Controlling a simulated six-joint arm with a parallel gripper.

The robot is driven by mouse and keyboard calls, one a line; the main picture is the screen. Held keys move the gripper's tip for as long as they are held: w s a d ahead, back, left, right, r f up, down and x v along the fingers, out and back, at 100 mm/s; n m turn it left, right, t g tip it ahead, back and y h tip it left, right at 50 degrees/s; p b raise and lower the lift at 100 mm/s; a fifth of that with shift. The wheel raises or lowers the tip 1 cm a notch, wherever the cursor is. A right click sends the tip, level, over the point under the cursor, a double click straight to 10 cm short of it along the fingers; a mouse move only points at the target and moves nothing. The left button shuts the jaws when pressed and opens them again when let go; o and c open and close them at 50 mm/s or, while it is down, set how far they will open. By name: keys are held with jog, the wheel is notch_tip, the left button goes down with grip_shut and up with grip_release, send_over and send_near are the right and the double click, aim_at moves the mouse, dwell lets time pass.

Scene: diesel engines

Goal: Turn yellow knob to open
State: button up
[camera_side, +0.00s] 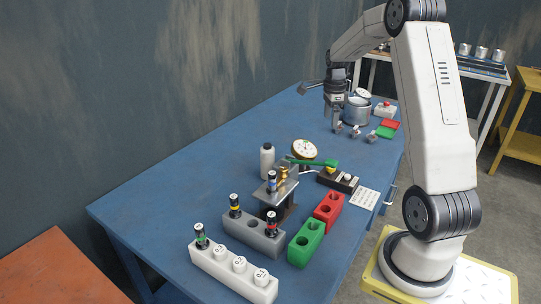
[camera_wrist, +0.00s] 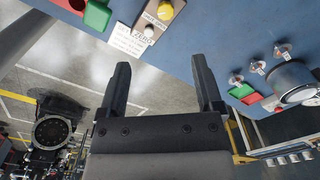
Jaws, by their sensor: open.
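The yellow knob (camera_wrist: 165,10) shows at the top of the wrist view, on a dark box (camera_wrist: 172,26) beside a small white button (camera_wrist: 149,31). In the side view the knob (camera_side: 331,169) is small, at the far end of the dark box (camera_side: 338,182) on the blue table. I cannot tell its turned position. My gripper (camera_side: 333,108) hangs above the back part of the table, near the metal pot and well away from the knob. In the wrist view my gripper (camera_wrist: 163,66) has its two fingers apart, with nothing between them.
A metal pot (camera_side: 356,112) and several small metal fittings (camera_side: 355,132) stand near my gripper. A white card (camera_side: 364,198), red block (camera_side: 328,209) and green block (camera_side: 306,243) lie nearer.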

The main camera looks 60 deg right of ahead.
jog(key=shift+m, duration=0.9)
jog(key=d+f, duration=0.1)
jog(key=f, duration=0.2)
jog(key=s+f, duration=0.1)
jog(key=f, duration=0.3)
jog(key=d+f, duration=0.1)
jog(key=f, duration=0.2)
jog(key=shift+s+d+f, duration=0.15)
jog(key=shift+d+f, duration=0.1)
jog(key=shift+d, duration=0.05)
jog(key=shift+f, duration=0.55)
jog(key=shift+f, duration=0.15)
jog(key=shift+f, duration=3.7)
grip_shut()
